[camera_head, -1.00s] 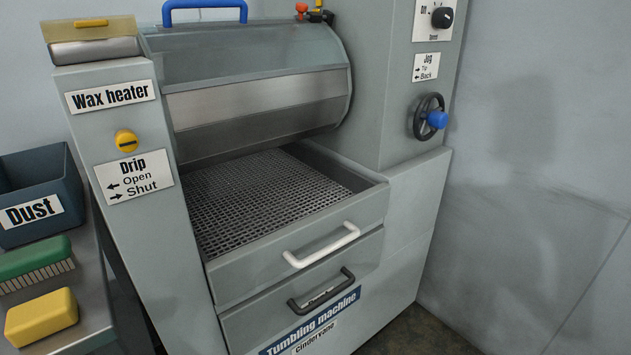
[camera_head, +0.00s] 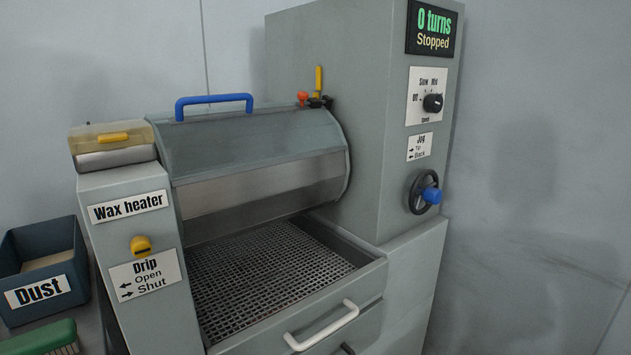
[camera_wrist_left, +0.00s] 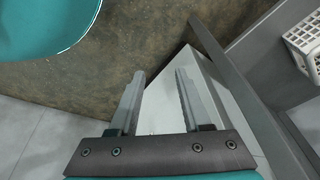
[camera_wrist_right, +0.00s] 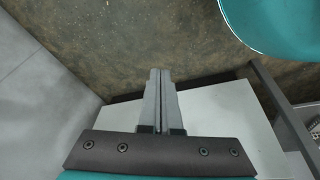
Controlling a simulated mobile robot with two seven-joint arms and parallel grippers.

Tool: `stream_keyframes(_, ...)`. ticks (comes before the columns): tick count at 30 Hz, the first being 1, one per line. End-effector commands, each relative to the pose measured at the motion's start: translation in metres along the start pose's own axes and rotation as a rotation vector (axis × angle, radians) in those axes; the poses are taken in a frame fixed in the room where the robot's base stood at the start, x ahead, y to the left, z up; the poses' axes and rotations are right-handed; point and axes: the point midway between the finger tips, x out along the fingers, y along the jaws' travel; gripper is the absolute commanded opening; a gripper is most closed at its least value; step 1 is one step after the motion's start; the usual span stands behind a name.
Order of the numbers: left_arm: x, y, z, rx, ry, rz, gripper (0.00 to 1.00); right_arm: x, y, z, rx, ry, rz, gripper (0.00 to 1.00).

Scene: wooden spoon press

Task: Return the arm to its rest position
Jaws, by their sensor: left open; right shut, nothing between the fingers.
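My left gripper (camera_wrist_left: 158,92) is open and empty in the left wrist view, its two fingers apart above the brown floor and a pale panel. My right gripper (camera_wrist_right: 160,75) is shut in the right wrist view, its fingers together with nothing between them. Neither arm shows in the head view. The tumbling machine (camera_head: 335,60) fills the middle of the head view. Its drum cover (camera_head: 250,145) with a blue handle (camera_head: 214,100) is above a mesh tray (camera_head: 260,275) in a pulled-out drawer. The display (camera_head: 434,29) reads "0 turns, Stopped".
The wax heater (camera_head: 128,207) stands at the machine's left. A Dust bin (camera_head: 40,292) and a green brush (camera_head: 42,338) are at the lower left. A handwheel (camera_head: 423,193) with a blue knob sticks out at the right. A white basket (camera_wrist_left: 304,42) shows in the left wrist view.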

Motion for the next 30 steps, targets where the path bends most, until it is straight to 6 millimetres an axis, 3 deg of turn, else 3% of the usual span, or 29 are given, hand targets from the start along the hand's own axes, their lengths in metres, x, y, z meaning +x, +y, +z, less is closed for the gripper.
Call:
stream_keyframes(7, 0.018, -0.012, 0.055, 0.008, -0.05, -0.013, 0.48, 0.018, 0.012, 0.056, -0.007, -0.05, 0.013, 0.0)
stream_keyframes(16, 0.018, -0.026, 0.118, 0.013, -0.09, -0.027, 0.48, 0.018, 0.026, 0.118, -0.013, -0.09, 0.027, 0.0)
stream_keyframes(21, 0.016, -0.03, 0.133, 0.014, -0.097, -0.031, 0.48, 0.016, 0.03, 0.133, -0.014, -0.097, 0.031, 0.0)
stream_keyframes(30, 0.016, -0.03, 0.135, 0.015, -0.098, -0.032, 0.48, 0.016, 0.03, 0.135, -0.014, -0.098, 0.031, 0.0)
